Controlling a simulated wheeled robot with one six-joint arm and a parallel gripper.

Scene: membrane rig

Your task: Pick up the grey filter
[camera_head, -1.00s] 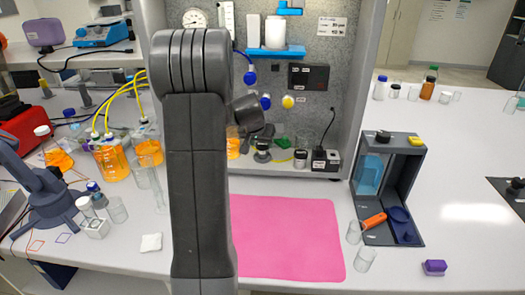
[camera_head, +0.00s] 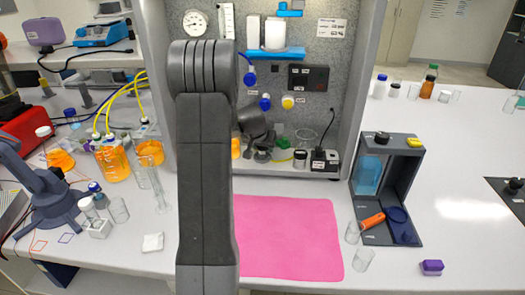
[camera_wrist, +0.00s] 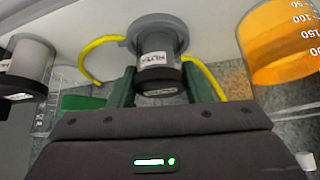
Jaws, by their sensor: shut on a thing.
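The grey filter (camera_wrist: 157,50) is a short grey cylinder with a white label and a dark lower band, in the upper middle of the wrist view. My gripper (camera_wrist: 160,88) has its dark green fingers on either side of it and is shut on it. A wider grey flange shows at the filter's far end; I cannot tell whether the filter is clear of its support. In the head view my arm and wrist cover much of this spot in front of the rig panel, so the filter is hard to make out there.
Another labelled dark-grey cylinder (camera_wrist: 27,62) is at the wrist view's left. An orange-filled beaker (camera_wrist: 282,45) is at its right, and a yellow tube (camera_wrist: 93,58) curves close to the filter. In the head view, a pink mat (camera_head: 290,235) lies clear before the rig panel (camera_head: 330,75).

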